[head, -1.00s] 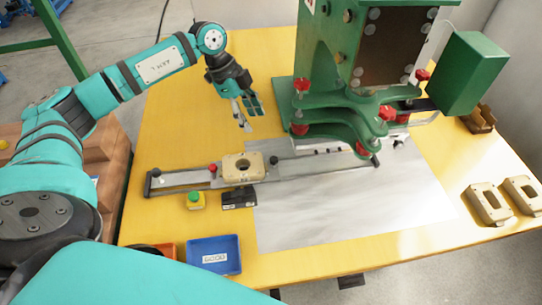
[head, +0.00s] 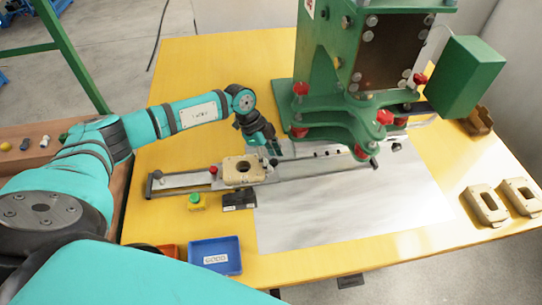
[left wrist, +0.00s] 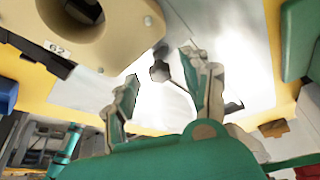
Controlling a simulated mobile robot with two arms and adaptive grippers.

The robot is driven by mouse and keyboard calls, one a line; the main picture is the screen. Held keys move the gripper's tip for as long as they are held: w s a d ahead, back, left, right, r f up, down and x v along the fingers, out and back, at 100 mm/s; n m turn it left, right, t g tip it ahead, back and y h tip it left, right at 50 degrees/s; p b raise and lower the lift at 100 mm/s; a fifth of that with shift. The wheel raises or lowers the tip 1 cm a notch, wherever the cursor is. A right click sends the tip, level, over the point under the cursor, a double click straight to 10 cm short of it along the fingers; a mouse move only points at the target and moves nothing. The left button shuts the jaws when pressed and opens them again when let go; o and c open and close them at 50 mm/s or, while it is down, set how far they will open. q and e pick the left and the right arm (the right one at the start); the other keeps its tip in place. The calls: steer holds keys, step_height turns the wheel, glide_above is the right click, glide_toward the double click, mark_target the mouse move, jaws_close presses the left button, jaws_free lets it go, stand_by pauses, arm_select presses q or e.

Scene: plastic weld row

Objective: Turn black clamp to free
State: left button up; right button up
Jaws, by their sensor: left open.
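The black clamp (left wrist: 159,71) shows in the left wrist view as a dark knob between the spread fingertips of my left gripper (left wrist: 161,68). The fingers appear apart from it. In the head view, my left gripper (head: 275,150) reaches down over the right end of the beige part (head: 242,170), largely covering the clamp. The part, with its round hole, sits on the metal slide (head: 310,167). A red knob (head: 212,170) stands at the part's left. My right gripper is not in view.
The green press (head: 345,110) stands right of my left gripper. A green button (head: 195,199), a black box (head: 238,200) and a blue "GOOD" bin (head: 235,257) are in front of the slide. Beige parts (head: 486,206) lie at right. The grey sheet (head: 340,215) is clear.

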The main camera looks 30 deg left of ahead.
arm_select(q)
steer(key=shift+c, duration=0.4)
jaws_close()
steer(key=m+g, duration=0.1)
steer(key=m, duration=0.2)
steer(key=shift+w+b, duration=0.2)
steer(key=shift+b, duration=0.2)
steer(key=shift+m+g+b, duration=0.35)
steer(key=shift+m+g, duration=0.25)
steer(key=shift+m, duration=0.8)
steer(key=shift+w, duration=0.1)
steer(key=shift+o, duration=0.4)
jaws_free()
